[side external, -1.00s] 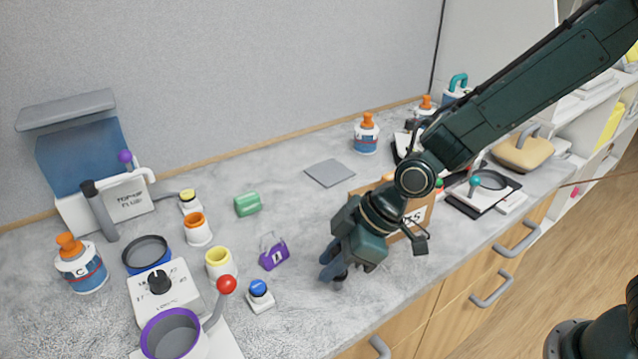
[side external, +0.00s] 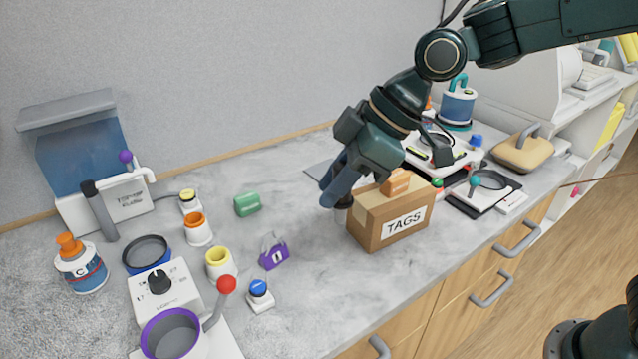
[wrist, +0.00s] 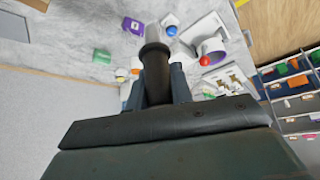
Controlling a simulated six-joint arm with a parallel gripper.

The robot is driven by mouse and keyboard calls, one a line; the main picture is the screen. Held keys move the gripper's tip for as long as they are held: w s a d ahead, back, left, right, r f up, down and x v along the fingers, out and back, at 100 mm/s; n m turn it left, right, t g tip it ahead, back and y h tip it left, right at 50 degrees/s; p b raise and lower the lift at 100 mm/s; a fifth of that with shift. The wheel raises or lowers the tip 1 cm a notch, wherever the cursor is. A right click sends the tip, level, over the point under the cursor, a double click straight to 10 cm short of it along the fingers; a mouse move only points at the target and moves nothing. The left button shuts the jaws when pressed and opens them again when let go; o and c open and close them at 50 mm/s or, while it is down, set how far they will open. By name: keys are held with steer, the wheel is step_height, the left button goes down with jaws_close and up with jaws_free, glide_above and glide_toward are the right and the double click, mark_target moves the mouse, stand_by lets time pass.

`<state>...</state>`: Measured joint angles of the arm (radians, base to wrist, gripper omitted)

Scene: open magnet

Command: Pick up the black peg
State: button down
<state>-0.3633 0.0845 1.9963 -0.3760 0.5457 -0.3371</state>
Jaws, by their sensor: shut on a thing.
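The black peg (wrist: 155,72) is held between the two blue-grey fingers of my gripper (wrist: 156,92) in the wrist view, its flanged end pointing away from the palm. In the side external view my gripper (side external: 338,188) is shut and raised above the counter, left of the TAGS box. Only a small dark end of the peg (side external: 344,203) shows below the fingers there; the rest is hidden by them.
The cardboard TAGS box (side external: 392,213) with an orange block on top stands close right of my gripper. A purple tag (side external: 273,252), blue button (side external: 259,294) and green block (side external: 247,204) lie to the left. The counter front is clear between.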

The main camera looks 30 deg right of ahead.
mark_target(335, 165)
steer(key=shift+r, duration=2.15)
